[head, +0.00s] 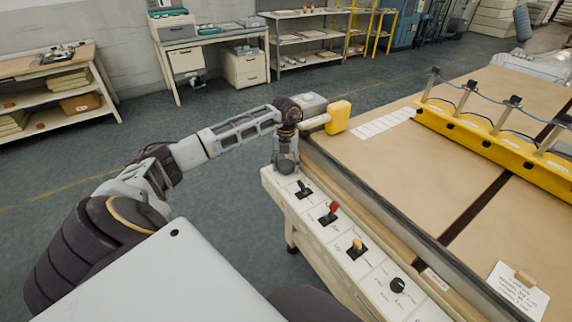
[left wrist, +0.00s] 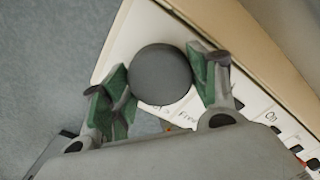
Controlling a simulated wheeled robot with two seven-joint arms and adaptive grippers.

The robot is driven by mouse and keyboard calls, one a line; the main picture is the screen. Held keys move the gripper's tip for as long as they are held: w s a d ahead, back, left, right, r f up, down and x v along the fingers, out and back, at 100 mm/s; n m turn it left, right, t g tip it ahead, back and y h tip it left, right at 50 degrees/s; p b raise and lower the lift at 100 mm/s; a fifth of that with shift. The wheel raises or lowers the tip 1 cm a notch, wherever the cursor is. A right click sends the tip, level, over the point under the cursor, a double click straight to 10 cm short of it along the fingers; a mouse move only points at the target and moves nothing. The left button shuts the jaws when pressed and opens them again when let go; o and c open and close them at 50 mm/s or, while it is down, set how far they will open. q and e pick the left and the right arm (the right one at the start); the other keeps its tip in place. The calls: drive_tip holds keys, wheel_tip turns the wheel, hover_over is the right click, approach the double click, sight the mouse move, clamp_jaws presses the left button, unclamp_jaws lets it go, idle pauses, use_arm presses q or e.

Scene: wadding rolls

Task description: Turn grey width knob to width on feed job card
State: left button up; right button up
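The grey width knob (head: 287,168) stands at the far end of the white control panel (head: 315,222), mostly under my left gripper (head: 286,155). In the left wrist view the knob (left wrist: 160,76) is a round grey cap between the two green-padded fingers (left wrist: 160,85). One pad lies against each side of it, so the gripper looks shut on it. The knob's scale is mostly hidden. The feed job card (head: 518,292) lies at the lower right of the table with small printed lines that I cannot read. My right gripper is not in view.
The panel also has a black lever (head: 303,188), a red-topped lever (head: 329,212), an orange-topped lever (head: 356,248) and a black knob (head: 398,285). A yellow bar (head: 490,147) crosses the brown table (head: 400,180). Shelves and a bench stand behind, with open floor between.

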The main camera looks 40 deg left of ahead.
use_arm(q)
drive_tip(key=shift+c, duration=0.5)
drive_tip(key=shift+m, duration=0.6)
drive_tip(key=m, duration=0.4)
drive_tip(key=shift+m, duration=2)
drive_tip(key=m, duration=0.3)
drive_tip(key=shift+b, duration=0.3)
drive_tip(key=m, duration=0.6)
drive_tip(key=shift+m+b, duration=0.3)
drive_tip(key=shift+m, duration=0.9)
drive_tip(key=m, duration=0.3)
drive_tip(key=shift+m, duration=1.6)
drive_tip(key=m, duration=0.3)
drive_tip(key=shift+b, duration=0.35)
drive_tip(key=m, duration=0.9)
drive_tip(key=shift+m+b, duration=0.3)
drive_tip(key=shift+b, duration=0.1)
drive_tip(key=shift+m+b, duration=0.35)
drive_tip(key=shift+m, duration=0.85)
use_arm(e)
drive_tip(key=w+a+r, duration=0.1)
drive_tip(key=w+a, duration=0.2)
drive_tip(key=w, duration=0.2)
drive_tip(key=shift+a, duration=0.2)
